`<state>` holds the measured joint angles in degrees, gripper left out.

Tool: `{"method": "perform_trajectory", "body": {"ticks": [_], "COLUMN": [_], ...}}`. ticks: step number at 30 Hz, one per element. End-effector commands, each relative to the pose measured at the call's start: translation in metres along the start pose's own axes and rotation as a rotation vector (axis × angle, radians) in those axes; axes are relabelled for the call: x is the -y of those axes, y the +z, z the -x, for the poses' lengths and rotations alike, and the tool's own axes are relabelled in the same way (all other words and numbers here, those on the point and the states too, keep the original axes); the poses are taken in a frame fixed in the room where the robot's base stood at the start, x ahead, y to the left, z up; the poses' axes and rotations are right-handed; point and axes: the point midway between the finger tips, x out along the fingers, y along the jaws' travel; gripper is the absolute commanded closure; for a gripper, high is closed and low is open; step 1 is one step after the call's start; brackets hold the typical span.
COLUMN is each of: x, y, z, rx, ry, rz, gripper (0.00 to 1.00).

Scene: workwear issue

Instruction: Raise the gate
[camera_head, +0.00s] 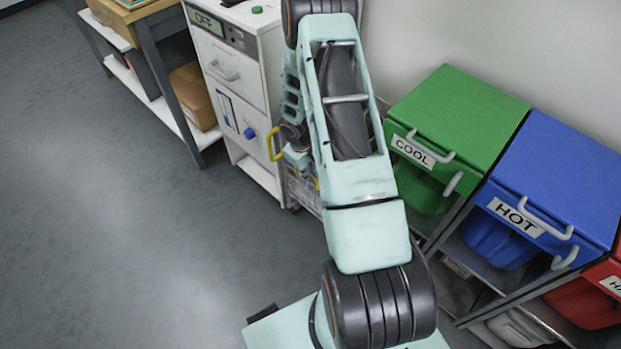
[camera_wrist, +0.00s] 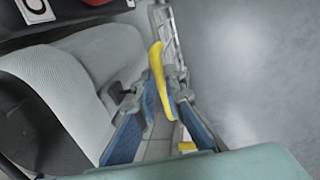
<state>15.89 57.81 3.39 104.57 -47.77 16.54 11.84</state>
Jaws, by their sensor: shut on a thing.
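The yellow handle (camera_wrist: 157,70) stands between the two blue-padded fingers of my gripper (camera_wrist: 160,92) in the wrist view, and the fingers are shut on it. Grey wire mesh (camera_wrist: 170,30), which looks like part of the gate, runs up behind the handle. In the head view the yellow handle (camera_head: 273,144) shows left of my arm, beside the white cabinet. Mesh (camera_head: 304,190) shows low beside my arm, which hides most of the gate and the fingertips. I cannot tell how high the gate stands.
The white cabinet (camera_head: 225,75) with an OFF display is left of my arm. A bench (camera_head: 172,45) with boxes stands farther left. The green COOL bin (camera_head: 455,110), blue HOT bin (camera_head: 560,175) and a red bin (camera_head: 590,295) line the right. The floor at left is clear.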

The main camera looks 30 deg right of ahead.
Motion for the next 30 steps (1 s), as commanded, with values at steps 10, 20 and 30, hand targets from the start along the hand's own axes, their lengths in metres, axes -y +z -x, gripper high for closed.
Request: {"method": "perform_trajectory", "body": {"ticks": [10,20,30], "x": [-0.006,-0.005,-0.005], "y": [0.0,0.0,0.0], "z": [0.029,0.028,0.028], "rx": [0.0,0.0,0.0], "ry": [0.0,0.0,0.0], "rz": [0.0,0.0,0.0], "gripper": [1.0,0.76,0.73]}}
